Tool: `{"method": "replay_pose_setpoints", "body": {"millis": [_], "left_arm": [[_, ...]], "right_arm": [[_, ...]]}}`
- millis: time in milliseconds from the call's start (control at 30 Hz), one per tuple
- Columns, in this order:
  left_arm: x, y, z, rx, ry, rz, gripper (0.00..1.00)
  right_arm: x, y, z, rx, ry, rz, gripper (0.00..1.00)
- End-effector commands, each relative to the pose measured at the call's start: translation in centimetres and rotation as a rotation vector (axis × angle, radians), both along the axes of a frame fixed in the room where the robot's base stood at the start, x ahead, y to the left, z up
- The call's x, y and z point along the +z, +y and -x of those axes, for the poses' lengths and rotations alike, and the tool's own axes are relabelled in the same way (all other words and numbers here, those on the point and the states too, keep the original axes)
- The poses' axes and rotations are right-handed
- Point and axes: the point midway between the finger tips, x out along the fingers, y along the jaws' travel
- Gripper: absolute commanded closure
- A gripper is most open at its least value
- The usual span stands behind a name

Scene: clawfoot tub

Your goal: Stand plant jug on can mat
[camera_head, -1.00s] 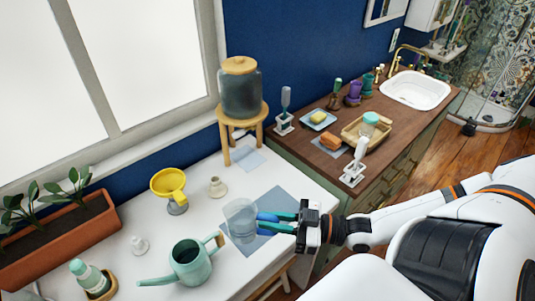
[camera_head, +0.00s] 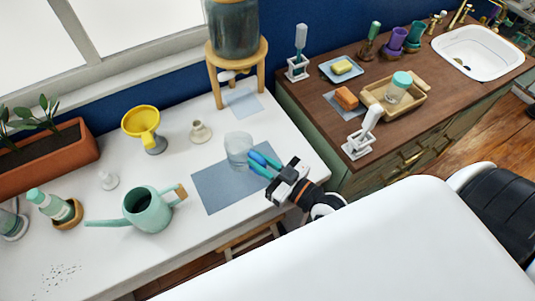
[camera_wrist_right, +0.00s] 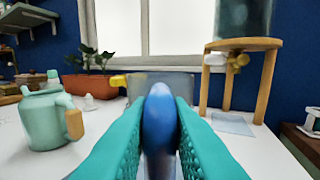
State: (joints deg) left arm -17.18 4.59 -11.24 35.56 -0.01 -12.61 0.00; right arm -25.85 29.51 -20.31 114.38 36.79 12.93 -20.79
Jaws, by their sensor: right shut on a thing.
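A clear jug (camera_head: 238,148) with a blue handle (camera_head: 262,160) shows at the far edge of a blue-grey mat (camera_head: 225,190) in the head view. My right gripper (camera_head: 264,166) is shut on the handle, its teal fingers on either side. I cannot tell whether the jug touches the mat or hangs just above it. It looks upright. In the right wrist view the blue handle (camera_wrist_right: 160,115) stands between the fingers and hides much of the clear jug (camera_wrist_right: 186,84). My left gripper is not in view.
A green watering can (camera_head: 150,210) stands left of the mat. A yellow funnel (camera_head: 141,121) and small beige bottle (camera_head: 200,131) stand behind.

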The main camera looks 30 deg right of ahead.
Motion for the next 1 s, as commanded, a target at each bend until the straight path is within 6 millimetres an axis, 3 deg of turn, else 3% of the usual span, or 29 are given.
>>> {"method": "replay_pose_setpoints", "body": {"millis": [300,1000], "left_arm": [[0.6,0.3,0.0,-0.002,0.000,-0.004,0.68],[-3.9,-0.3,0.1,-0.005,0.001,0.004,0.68]], "right_arm": [[0.2,0.0,0.0,0.000,-0.001,0.000,1.00],[-5.6,-0.1,0.0,0.000,-0.002,-0.001,1.00]]}}
